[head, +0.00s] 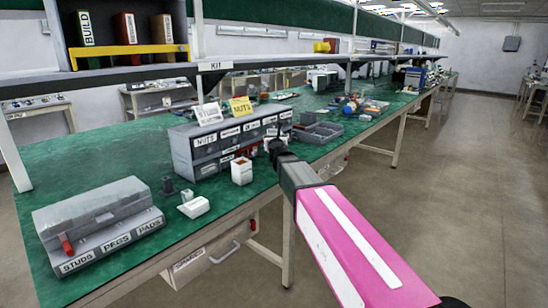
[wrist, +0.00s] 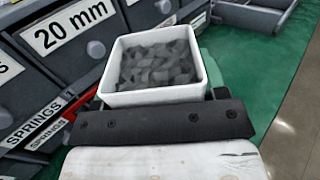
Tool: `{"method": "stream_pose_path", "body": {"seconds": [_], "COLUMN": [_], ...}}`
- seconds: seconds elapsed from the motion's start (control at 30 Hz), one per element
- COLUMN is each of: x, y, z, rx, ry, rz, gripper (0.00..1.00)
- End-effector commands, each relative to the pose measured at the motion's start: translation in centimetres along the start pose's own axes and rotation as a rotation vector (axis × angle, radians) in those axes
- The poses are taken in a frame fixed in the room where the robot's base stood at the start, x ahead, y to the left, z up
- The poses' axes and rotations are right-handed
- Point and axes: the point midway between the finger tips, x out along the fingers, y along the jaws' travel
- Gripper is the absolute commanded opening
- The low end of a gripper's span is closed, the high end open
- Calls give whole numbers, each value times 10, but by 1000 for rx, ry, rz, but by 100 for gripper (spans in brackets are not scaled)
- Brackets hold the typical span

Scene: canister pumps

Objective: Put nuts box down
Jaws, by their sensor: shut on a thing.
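A white open box (wrist: 155,97) full of dark grey pieces, which look like nuts, is in the middle of the wrist view. My gripper (wrist: 160,118) is shut on this nuts box, which sits upright just beyond the dark gripper body. In the head view my gripper (head: 277,150) is over the front part of the green bench, in front of the right end of the grey drawer cabinet (head: 182,158). It mostly hides the box there. I cannot tell whether the box touches the bench top (head: 130,153).
Another white box (head: 241,173) with reddish contents stands left of my gripper. A yellow NUTS card (head: 241,106) stands on the cabinet. A grey tray (head: 318,133) lies to the right. A STUDS/PEGS/PADS case (head: 100,218) is at the near left.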

Motion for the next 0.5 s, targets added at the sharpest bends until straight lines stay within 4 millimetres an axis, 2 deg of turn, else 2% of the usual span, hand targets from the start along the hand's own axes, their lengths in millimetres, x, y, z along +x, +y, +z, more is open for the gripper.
{"method": "stream_pose_path", "body": {"seconds": [0.23,0.5], "x": [0,0], "y": [0,0], "z": [-29,-41], "rx": [-1,0], "ry": [1,0], "rz": [0,0], "gripper": [34,34]}}
